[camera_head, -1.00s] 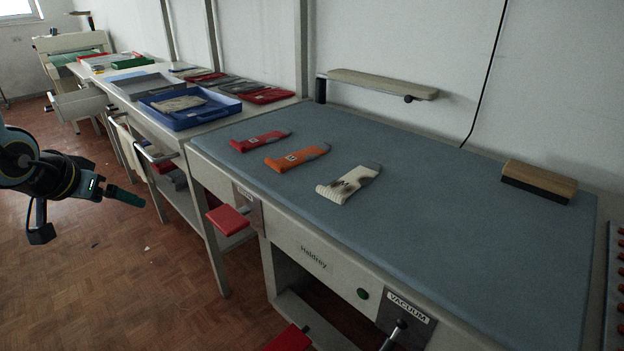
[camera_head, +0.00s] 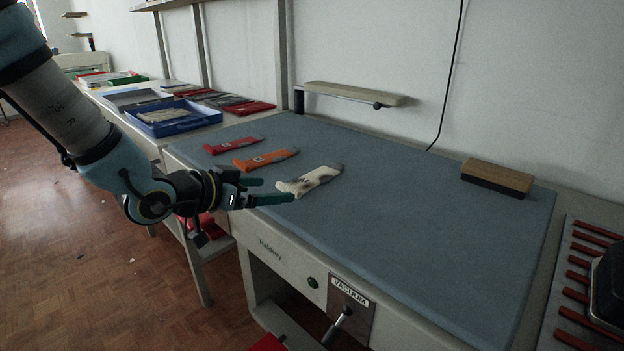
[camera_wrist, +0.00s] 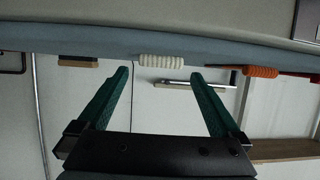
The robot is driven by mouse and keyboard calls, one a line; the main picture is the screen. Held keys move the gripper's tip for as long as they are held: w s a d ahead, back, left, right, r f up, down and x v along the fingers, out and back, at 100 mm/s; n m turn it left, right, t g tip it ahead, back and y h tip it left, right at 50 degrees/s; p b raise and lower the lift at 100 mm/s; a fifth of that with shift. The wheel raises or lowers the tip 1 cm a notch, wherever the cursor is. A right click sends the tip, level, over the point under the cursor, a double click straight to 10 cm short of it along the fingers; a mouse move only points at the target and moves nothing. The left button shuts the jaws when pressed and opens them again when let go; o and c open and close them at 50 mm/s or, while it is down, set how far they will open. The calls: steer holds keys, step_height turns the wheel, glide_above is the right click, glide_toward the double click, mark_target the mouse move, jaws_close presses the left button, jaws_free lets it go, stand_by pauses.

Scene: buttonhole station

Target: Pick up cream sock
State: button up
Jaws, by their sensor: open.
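The cream sock (camera_head: 311,180) lies flat on the blue-grey padded table top (camera_head: 400,230), its ribbed cuff toward the front edge and a dark patch on it. In the wrist view its ribbed cuff (camera_wrist: 162,60) shows edge-on between the fingertips and beyond them. My gripper (camera_head: 278,191) is open and empty at the table's front edge, its green fingers pointing at the cuff. One fingertip looks close to the cuff in the head view; I cannot tell whether it touches. The wrist view also shows my open gripper (camera_wrist: 160,78).
An orange sock (camera_head: 266,160) and a red sock (camera_head: 233,145) lie left of the cream one. A wood-topped block (camera_head: 497,178) is at the back right. A padded arm (camera_head: 352,93) stands out over the rear edge.

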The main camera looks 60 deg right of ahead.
mark_target(285, 188)
steer(key=x, duration=0.4)
steer(key=shift+d+p, duration=0.2)
steer(key=shift+p, duration=0.2)
steer(key=c, duration=1.1)
